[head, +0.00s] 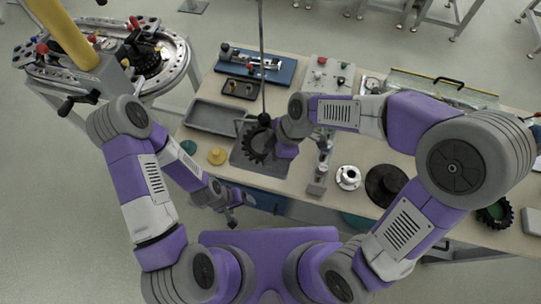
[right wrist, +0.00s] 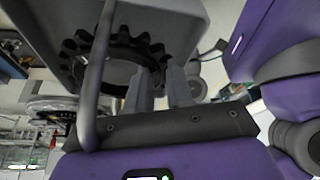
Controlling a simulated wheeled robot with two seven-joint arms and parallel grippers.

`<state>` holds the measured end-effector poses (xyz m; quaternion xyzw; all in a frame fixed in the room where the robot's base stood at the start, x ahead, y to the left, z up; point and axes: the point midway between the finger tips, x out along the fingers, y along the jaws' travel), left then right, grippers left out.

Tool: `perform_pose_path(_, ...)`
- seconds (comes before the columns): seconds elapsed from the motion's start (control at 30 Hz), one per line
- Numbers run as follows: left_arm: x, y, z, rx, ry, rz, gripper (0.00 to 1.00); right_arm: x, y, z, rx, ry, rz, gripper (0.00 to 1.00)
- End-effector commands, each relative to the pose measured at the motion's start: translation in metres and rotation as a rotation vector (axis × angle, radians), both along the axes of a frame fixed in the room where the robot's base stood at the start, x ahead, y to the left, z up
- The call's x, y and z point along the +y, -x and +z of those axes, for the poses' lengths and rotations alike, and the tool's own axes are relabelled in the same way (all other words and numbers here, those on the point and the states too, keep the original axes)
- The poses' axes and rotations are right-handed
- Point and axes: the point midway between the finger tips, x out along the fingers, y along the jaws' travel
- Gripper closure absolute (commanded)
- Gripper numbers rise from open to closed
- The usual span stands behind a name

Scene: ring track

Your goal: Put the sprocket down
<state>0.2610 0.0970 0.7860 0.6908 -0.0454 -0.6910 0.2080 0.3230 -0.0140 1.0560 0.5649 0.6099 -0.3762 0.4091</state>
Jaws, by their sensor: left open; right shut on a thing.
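The dark toothed sprocket (head: 256,146) is at a grey tray (head: 240,163) near the front of the table. My right gripper (head: 272,148) is shut on the sprocket's edge; the wrist partly covers it in the head view. I cannot tell whether the sprocket touches the tray floor. My left gripper (head: 232,218) is open and empty, low in front of the table edge.
A hanging rod with a dark ball (head: 264,119) comes down by the sprocket. A yellow part (head: 217,156) and a long grey tray (head: 212,118) lie to the left. A metal flange (head: 347,177) and a dark disc (head: 386,184) lie to the right. A ring track (head: 165,78) stands at left.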

Motion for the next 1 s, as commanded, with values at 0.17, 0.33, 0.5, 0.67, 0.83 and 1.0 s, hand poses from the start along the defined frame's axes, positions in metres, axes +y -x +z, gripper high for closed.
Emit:
perform_pose_path(0.17, 0.0, 0.0, -0.005, 0.0, 0.0, 0.0, 0.17, 0.0, 0.0, -0.022, -0.001, 0.0, 0.0, 1.0)
perform_pose_path(0.33, 0.0, 0.0, -0.005, 0.0, 0.0, 0.0, 0.17, 0.0, -0.001, -0.024, -0.003, -0.001, -0.001, 1.0)
perform_pose_path(0.5, 0.0, 0.0, -0.006, 0.0, 0.0, 0.0, 0.17, 0.0, -0.001, -0.025, -0.003, -0.001, 0.0, 1.0)
perform_pose_path(0.67, 0.0, 0.0, -0.007, 0.0, 0.0, 0.0, 0.17, 0.0, 0.0, -0.026, 0.0, 0.0, 0.0, 0.69)
perform_pose_path(0.83, 0.0, 0.0, -0.007, 0.0, 0.0, 0.0, 0.17, 0.0, 0.0, -0.026, 0.0, 0.0, 0.0, 0.69)
perform_pose_path(1.0, 0.0, 0.0, -0.004, 0.0, 0.0, 0.0, 0.17, 0.0, 0.0, -0.024, 0.001, 0.0, -0.001, 0.69)
